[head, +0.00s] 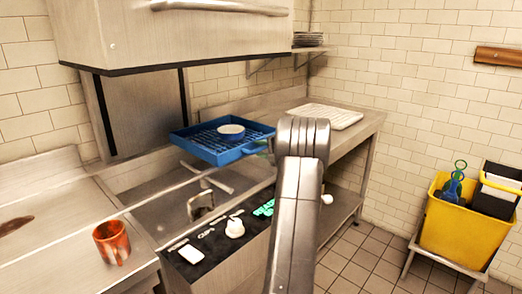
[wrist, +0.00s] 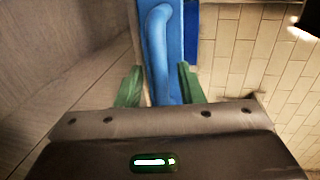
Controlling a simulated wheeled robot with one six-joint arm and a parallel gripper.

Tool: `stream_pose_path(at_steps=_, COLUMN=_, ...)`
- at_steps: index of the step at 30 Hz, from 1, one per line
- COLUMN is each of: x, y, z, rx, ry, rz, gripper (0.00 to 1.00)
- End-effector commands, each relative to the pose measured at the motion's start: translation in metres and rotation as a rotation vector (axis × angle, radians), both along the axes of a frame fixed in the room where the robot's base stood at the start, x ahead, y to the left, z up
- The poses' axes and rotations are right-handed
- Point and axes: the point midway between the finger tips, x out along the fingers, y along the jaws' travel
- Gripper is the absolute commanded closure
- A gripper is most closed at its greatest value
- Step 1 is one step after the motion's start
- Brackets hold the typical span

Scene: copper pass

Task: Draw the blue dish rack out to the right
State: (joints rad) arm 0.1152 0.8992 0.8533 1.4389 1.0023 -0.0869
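The blue dish rack (head: 205,145) is a shallow square tray with a slatted floor. My gripper (head: 264,147) is at the rack's right side, partly hidden behind my arm in the head view. In the wrist view, the green fingers of my gripper (wrist: 161,84) stand on either side of the rack's blue handle (wrist: 160,45).
A white ribbed board (head: 333,116) lies on the counter to the right of the rack. An orange-brown cup (head: 111,242) stands at the front left. A yellow bin (head: 455,225) stands at the far right.

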Motion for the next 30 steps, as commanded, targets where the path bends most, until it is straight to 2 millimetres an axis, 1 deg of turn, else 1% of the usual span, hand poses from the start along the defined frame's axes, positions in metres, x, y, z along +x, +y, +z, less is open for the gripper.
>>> stream_pose_path(at_steps=5, x=-0.016, y=-0.022, z=0.006, rx=-0.001, ry=-0.001, rz=-0.004, gripper=0.66)
stream_pose_path(at_steps=12, x=-0.05, y=-0.066, z=0.017, rx=-0.001, ry=-0.001, rz=-0.005, gripper=0.66)
stream_pose_path(at_steps=18, x=-0.071, y=-0.093, z=0.024, rx=-0.001, ry=-0.001, rz=-0.004, gripper=0.66)
stream_pose_path(at_steps=24, x=-0.08, y=-0.104, z=0.027, rx=0.0, ry=0.0, rz=-0.002, gripper=0.66)
stream_pose_path(at_steps=30, x=-0.081, y=-0.105, z=0.028, rx=0.0, ry=0.0, rz=-0.001, gripper=0.66)
